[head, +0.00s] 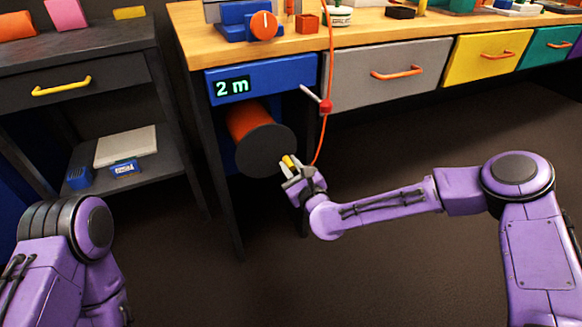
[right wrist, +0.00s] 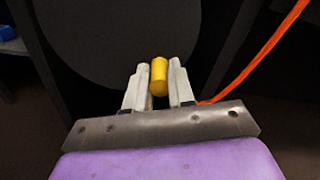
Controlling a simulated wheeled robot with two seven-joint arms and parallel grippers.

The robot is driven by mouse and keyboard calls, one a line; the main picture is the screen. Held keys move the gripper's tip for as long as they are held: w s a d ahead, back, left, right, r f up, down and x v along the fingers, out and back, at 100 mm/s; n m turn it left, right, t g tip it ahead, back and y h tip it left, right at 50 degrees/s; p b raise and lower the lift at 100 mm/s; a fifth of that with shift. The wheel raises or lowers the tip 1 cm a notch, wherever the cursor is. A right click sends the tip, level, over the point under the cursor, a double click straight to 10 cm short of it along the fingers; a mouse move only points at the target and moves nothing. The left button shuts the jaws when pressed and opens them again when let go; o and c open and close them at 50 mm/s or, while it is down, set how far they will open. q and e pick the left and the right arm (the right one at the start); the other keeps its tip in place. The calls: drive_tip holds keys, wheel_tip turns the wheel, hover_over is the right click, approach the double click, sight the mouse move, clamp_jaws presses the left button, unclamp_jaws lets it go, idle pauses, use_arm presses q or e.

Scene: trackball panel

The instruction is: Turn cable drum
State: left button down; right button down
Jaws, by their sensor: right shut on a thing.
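The cable drum (head: 262,151) sits under the left end of the workbench, with a dark round face and an orange cable-wound body (head: 245,119) behind it. A yellow crank handle (right wrist: 159,75) sticks out from the drum's face, at its lower right in the head view. My right gripper (head: 289,165) is shut on this handle; in the right wrist view its two pale fingers (right wrist: 159,84) stand on either side of it. A display (head: 233,87) above the drum reads "2 m". My left gripper is out of view; only my left arm shows at the lower left.
An orange cable (head: 323,130) hangs from the bench top past a red clip with a white pointer (head: 319,101), close to my right gripper. Grey (head: 350,75) and yellow (head: 472,60) drawers line the bench. A dark shelf unit (head: 75,75) stands left. The floor in front is clear.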

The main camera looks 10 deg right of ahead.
drive_tip(key=shift+s+f, duration=0.1)
drive_tip(key=shift+f, duration=0.05)
drive_tip(key=c, duration=1)
unclamp_jaws()
drive_tip(key=p+v, duration=0.2)
drive_tip(key=v, duration=0.8)
drive_tip(key=shift+s, duration=0.25)
